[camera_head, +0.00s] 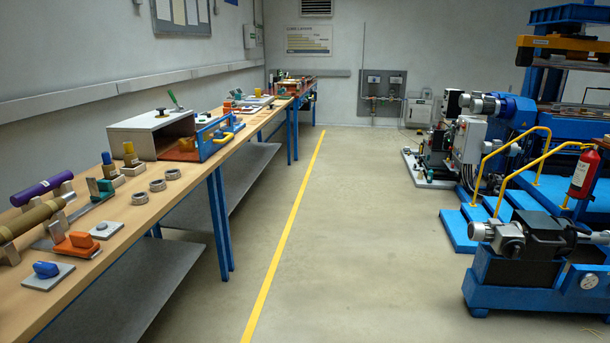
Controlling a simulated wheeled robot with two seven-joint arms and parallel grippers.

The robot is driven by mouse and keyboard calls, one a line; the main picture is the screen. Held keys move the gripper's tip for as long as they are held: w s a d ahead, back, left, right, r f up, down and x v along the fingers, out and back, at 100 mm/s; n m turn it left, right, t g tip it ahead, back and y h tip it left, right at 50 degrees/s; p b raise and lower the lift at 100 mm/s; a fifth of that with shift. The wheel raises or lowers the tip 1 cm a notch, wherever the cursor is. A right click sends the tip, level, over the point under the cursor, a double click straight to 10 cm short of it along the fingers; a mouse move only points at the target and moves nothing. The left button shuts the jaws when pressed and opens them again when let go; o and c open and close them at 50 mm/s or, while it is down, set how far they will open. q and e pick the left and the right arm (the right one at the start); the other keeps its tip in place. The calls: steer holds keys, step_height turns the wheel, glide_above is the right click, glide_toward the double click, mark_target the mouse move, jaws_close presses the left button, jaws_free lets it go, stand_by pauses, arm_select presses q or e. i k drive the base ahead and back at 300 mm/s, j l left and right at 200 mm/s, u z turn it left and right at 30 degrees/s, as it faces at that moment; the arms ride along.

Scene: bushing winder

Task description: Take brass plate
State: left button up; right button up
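I cannot pick out a brass plate for certain. Small flat plates lie on the near part of the long wooden bench (128,212) at left. One light grey plate (106,230) has a small dark round piece on it. Another grey plate (38,283) carries a blue knob (46,270). An orange handled block (78,242) sits between them. Further back, small items on the bench are too small to name. Neither of my grippers is in view.
On the bench are an olive roll (30,219), a purple roll (42,187), several metal rings and a grey open box (150,134). A yellow line (290,230) runs along clear floor. Blue machinery (535,255) and a red extinguisher (583,174) stand at right.

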mark_target(162, 113)
steer(key=i, duration=2.55)
steer(key=l+z, duration=0.05)
steer(key=l, duration=0.1)
